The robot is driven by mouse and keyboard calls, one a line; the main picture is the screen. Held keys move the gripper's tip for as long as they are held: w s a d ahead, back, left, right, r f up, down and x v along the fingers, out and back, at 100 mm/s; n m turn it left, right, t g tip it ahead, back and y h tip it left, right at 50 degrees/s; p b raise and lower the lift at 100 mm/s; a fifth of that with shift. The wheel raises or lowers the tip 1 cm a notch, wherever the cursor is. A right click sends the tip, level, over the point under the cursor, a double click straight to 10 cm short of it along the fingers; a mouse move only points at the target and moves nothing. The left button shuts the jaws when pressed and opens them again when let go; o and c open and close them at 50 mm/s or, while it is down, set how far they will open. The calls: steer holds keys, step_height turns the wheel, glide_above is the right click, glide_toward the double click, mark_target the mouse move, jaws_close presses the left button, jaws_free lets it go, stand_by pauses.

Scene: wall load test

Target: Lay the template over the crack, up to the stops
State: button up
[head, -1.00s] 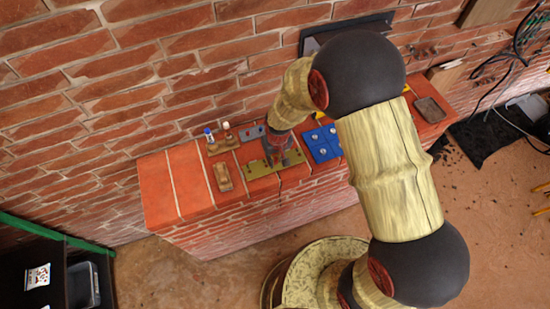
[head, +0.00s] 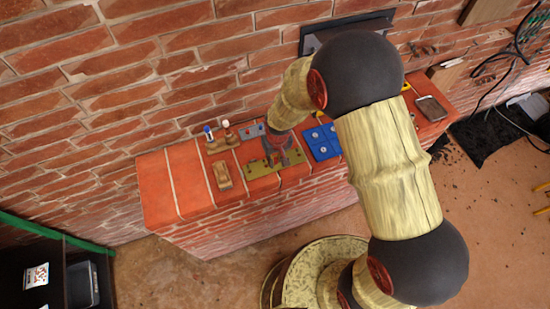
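An olive-yellow flat plate (head: 257,170), which looks like the template, lies on or just above the brick ledge (head: 190,183). My gripper (head: 277,160) points down at the middle of this plate and covers part of it. The fingers are small and dark here, and I cannot tell whether they are closed on the plate or apart. I cannot make out the crack or the stops; the plate and my gripper may hide them.
A wooden block (head: 222,177) lies left of the plate. A wooden holder (head: 222,144) with blue-topped and white-topped items stands behind, beside a grey box (head: 252,132). A blue panel (head: 322,143) lies to the right. A flat device (head: 431,108) lies at the ledge's right end.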

steer(key=o, duration=0.5)
steer(key=shift+o, duration=1.3)
steer(key=shift+r, duration=0.15)
steer(key=shift+r+p, duration=2.15)
steer(key=shift+r, duration=1.25)
steer(key=s+d+r+m+t+b, duration=0.1)
steer(key=s+d+r+t+b, duration=0.1)
steer(key=s+d+r+b, duration=0.5)
steer(key=s+d+r+m+t+b, duration=0.2)
steer(key=s+d+r+b, duration=0.5)
steer(key=s+r, duration=0.6)
steer(key=shift+b, duration=0.7)
